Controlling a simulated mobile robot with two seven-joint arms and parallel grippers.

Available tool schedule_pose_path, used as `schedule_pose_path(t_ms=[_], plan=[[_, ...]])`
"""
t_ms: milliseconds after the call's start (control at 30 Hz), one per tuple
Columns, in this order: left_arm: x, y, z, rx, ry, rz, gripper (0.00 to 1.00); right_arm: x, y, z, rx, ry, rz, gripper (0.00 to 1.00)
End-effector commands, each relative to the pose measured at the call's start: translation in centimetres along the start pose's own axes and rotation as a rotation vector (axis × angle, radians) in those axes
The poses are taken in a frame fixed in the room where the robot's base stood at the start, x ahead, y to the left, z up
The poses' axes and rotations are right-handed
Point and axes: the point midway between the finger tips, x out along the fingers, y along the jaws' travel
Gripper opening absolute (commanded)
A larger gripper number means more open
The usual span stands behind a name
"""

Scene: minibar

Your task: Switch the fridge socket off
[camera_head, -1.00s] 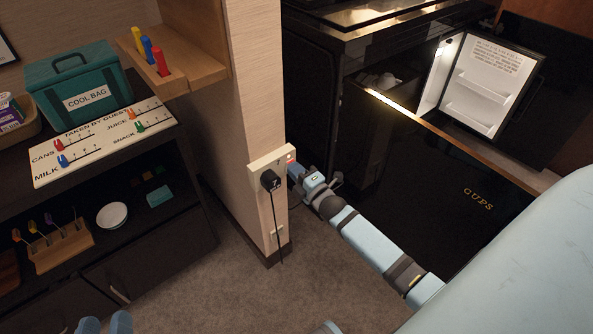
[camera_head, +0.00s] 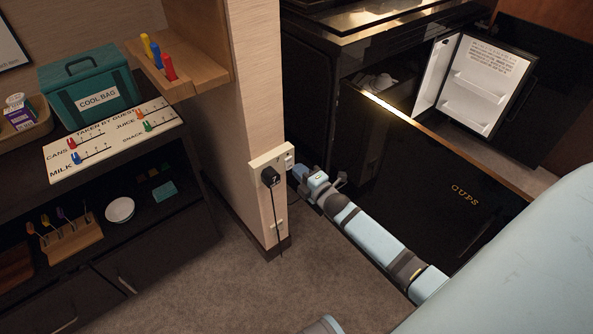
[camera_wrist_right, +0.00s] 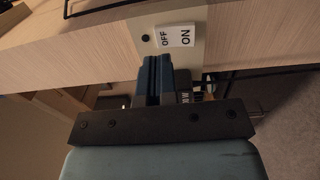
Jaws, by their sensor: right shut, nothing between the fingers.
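The socket plate (camera_head: 270,160) is on the end of the wooden pillar, with a black plug (camera_head: 270,177) in its left part and a cord hanging down. A small white patch with dark marks shows at its right end. In the right wrist view the plate (camera_wrist_right: 190,20) carries an OFF/ON label (camera_wrist_right: 174,37). My right gripper (camera_head: 298,172) is shut and empty, just right of the plate. In the wrist view its fingers (camera_wrist_right: 156,72) are in front of the plate beside the label and hide part of it. I cannot tell if they touch. My left gripper is out of view.
The small fridge's door (camera_head: 490,80) stands open at the back right. A black front marked CUPS (camera_head: 450,195) is below it. A shelf unit with a teal cool bag (camera_head: 90,85) and a marker board (camera_head: 115,140) is on the left. Carpet lies between.

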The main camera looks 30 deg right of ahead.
Motion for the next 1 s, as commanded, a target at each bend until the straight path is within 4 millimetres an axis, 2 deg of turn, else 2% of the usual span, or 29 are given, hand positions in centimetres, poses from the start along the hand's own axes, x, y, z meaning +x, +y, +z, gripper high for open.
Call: schedule_pose_path(t_ms=[33,167,400,600,1000], plan=[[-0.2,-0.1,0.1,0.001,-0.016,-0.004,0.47,-0.3,0.2,0.2,0.000,0.001,-0.002,0.00],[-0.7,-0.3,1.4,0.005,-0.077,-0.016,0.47,-4.0,0.7,0.1,0.000,0.000,-0.006,0.00],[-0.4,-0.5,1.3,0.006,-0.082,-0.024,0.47,-8.5,1.2,0.1,0.000,0.001,-0.006,0.00],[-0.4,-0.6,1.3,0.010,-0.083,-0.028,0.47,-10.0,1.4,0.1,0.000,0.001,-0.004,0.00],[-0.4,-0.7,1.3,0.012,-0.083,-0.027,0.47,-10.1,1.4,0.1,0.000,0.001,-0.004,0.00]])
